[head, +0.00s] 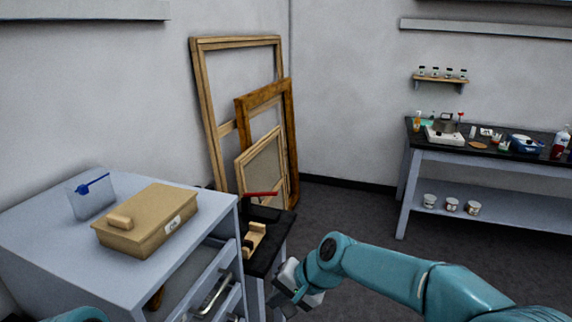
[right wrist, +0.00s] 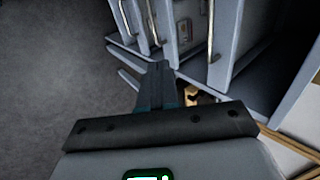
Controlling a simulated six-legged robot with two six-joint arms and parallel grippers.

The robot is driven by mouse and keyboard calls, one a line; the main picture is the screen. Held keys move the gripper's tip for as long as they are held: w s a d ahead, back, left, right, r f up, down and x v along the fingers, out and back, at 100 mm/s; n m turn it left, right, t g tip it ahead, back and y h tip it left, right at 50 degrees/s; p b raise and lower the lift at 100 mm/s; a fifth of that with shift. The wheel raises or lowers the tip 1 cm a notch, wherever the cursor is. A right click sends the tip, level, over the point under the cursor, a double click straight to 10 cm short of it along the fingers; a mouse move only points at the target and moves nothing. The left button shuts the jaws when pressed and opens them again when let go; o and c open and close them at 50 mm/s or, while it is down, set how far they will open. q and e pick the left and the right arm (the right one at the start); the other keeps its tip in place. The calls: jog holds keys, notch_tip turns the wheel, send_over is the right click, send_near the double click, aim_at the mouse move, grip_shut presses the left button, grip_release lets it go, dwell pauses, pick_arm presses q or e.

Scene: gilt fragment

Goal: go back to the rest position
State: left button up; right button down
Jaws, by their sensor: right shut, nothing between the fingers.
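My right arm comes in from the lower right of the head view, and its right gripper (head: 284,303) points down and left beside the front of the grey drawer cabinet (head: 62,232). In the right wrist view the right gripper (right wrist: 157,75) shows its dark fingers together, with nothing between them. The cabinet's drawer fronts and metal handles (right wrist: 210,28) stand close beyond the fingertips there. At least one drawer (head: 208,283) is pulled partly out. Only a teal bit of my left arm shows at the bottom left of the head view; its gripper is out of view.
Wooden frames (head: 203,90) lean in the corner. A workbench (head: 490,159) stands right; the floor between is clear.

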jog(key=s+d+f+h, duration=0.1)
jog(key=s+d+f, duration=0.25)
jog(key=f, duration=0.65)
jog(key=s+d+f+h, duration=0.25)
jog(key=d+f, duration=0.25)
jog(key=f, duration=0.5)
jog(key=s+d+f, duration=0.2)
jog(key=s+f, duration=0.1)
jog(key=s, duration=0.3)
jog(key=s+d+f+n+g, duration=0.1)
jog(key=s+d+f, duration=0.1)
jog(key=s+f, duration=0.2)
jog(key=s+d+f+g, duration=0.1)
jog(key=s+d+f, duration=0.1)
jog(key=s, duration=0.8)
jog(key=shift+s+d+f+n, duration=0.2)
jog(key=shift+f+n, duration=0.1)
jog(key=shift+f, duration=0.5)
